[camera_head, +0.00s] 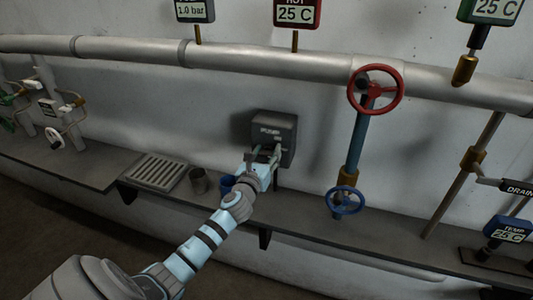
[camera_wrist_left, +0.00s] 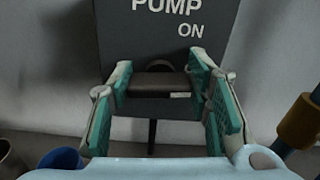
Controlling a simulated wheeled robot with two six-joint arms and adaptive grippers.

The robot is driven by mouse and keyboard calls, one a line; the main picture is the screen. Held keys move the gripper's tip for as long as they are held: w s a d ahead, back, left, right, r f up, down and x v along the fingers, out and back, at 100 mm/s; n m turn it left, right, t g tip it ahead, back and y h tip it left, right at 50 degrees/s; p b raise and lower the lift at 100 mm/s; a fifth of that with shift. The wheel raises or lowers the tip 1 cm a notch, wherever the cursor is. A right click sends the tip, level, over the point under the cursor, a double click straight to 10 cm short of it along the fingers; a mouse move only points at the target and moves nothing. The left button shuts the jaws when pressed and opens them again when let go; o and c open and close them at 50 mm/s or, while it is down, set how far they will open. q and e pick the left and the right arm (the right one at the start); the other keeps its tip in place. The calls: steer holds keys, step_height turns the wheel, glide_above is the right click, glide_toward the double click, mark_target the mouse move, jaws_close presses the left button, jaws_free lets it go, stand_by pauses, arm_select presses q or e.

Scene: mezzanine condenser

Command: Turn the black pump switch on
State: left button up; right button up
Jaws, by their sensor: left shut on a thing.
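The pump switch is a dark grey box (camera_head: 283,127) fixed to the wall above the shelf. In the left wrist view its face (camera_wrist_left: 175,48) reads "PUMP" and "ON". A dark switch handle (camera_wrist_left: 155,84) with a small pale mark sticks out low on the box. My left gripper (camera_head: 264,154) is at the front of the box, its two green-padded fingers on either side of the handle and shut on it. The fingers partly cover the lower face of the box. My right gripper is not in view.
A grey cup (camera_head: 199,181) and a blue cup (camera_head: 227,183) stand on the shelf (camera_head: 300,225) by my left arm. A drain grate (camera_head: 157,172) lies farther left. A red valve wheel (camera_head: 376,91) and a blue one (camera_head: 345,200) are to the right.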

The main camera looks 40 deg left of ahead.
arm_select(q)
steer(key=n, duration=0.5)
steer(key=shift+f+n, duration=0.1)
steer(key=shift+n, duration=0.3)
steer(key=n+b, duration=0.1)
steer(key=n, duration=0.4)
steer(key=shift+a+f, duration=0.1)
steer(key=o, duration=1.2)
steer(key=shift+c, duration=0.2)
steer(key=v, duration=1.2)
